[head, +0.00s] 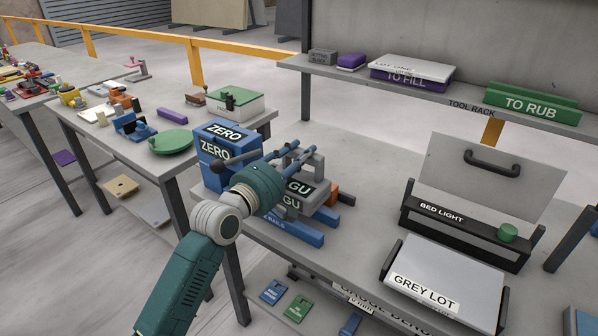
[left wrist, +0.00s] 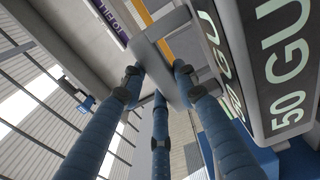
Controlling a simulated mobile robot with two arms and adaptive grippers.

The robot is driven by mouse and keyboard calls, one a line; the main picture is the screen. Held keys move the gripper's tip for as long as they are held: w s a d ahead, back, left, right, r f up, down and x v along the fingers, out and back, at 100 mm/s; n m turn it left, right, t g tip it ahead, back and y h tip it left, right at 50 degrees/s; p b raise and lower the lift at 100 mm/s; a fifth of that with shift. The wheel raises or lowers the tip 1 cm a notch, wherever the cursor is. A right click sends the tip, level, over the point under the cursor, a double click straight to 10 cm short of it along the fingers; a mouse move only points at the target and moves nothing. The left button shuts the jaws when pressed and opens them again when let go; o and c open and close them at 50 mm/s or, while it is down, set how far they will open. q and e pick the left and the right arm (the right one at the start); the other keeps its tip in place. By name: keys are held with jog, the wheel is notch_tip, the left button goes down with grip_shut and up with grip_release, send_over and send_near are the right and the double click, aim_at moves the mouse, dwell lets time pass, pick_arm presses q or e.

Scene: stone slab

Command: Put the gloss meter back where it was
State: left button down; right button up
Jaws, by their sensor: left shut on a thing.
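A grey block with a raised grey handle, labelled GU (head: 309,189) on its top and front, looks like the gloss meter. In the left wrist view its 50 GU label (left wrist: 287,65) is close on the right. It is at the blue rails (head: 300,230); my arm hides part of it, and I cannot tell whether it rests on them. My left gripper (head: 305,152) is shut on the grey handle (left wrist: 158,62), its three blue fingers meeting around it. My right gripper is not in view.
A blue box marked ZERO (head: 216,150) stands close to the left of the block. An orange piece (head: 333,193) is behind it. The tool rack shelf (head: 430,92) runs above the back. The BED LIGHT unit (head: 465,225) and GREY LOT tray (head: 445,275) stand to the right.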

aim_at(299, 176)
pick_arm(q)
jog(key=shift+f, duration=2.15)
jog(key=shift+f, duration=0.25)
jog(key=c, duration=1.3)
grip_release()
jog(key=shift+r, duration=0.1)
jog(key=v, duration=1.2)
jog(key=shift+b, duration=0.45)
